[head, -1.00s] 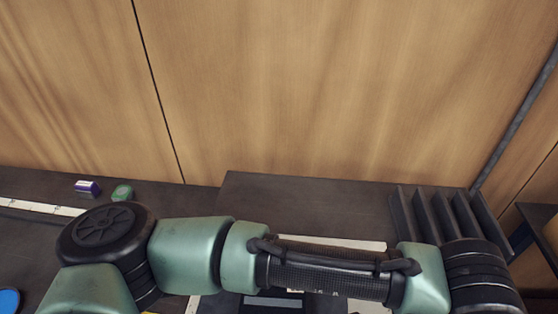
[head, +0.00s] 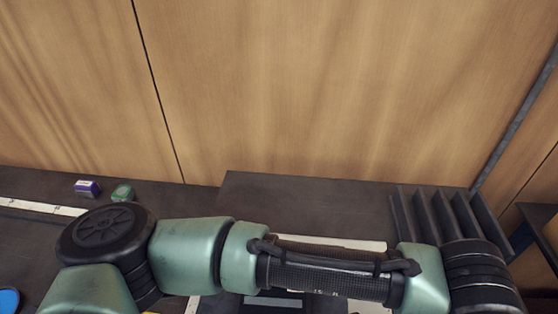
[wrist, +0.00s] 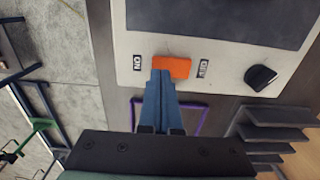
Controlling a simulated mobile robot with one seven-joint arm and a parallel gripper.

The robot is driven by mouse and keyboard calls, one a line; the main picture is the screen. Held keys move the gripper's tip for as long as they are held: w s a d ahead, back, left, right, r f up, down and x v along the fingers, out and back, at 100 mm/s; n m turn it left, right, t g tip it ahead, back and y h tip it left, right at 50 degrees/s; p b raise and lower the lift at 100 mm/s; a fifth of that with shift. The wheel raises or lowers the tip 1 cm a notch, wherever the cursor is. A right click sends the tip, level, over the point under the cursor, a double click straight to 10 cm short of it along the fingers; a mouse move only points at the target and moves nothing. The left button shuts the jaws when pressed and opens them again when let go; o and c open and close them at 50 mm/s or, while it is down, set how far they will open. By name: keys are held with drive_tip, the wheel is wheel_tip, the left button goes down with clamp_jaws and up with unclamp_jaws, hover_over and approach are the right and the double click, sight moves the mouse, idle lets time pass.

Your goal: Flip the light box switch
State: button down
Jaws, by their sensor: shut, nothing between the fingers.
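The light box (wrist: 215,45) shows in the wrist view as a pale panel with a dark upper area. Its orange switch (wrist: 172,67) sits between an "ON" label (wrist: 137,62) on the left and an "OFF" label (wrist: 203,69) on the right. My gripper (wrist: 161,76) is shut, with its blue fingers together. The fingertips overlap the left end of the switch in the picture, on the ON side; I cannot tell if they touch it. In the head view my arm hides most of the box, and the gripper is out of sight.
A black knob (wrist: 260,77) is on the panel right of the switch. A dark slotted rack (head: 445,215) stands at the right. A purple box (head: 87,188) and a green item (head: 122,192) lie at the back left of the dark worktop. A wooden wall (head: 320,90) closes the back.

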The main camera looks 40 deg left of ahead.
drive_tip(key=shift+f+b, duration=0.55)
drive_tip(key=shift+f, duration=0.35)
drive_tip(key=shift+r, duration=0.1)
wheel_tip(320, 180, up, 7)
drive_tip(key=p, duration=0.6)
drive_tip(key=shift+p, duration=0.35)
idle(0.5)
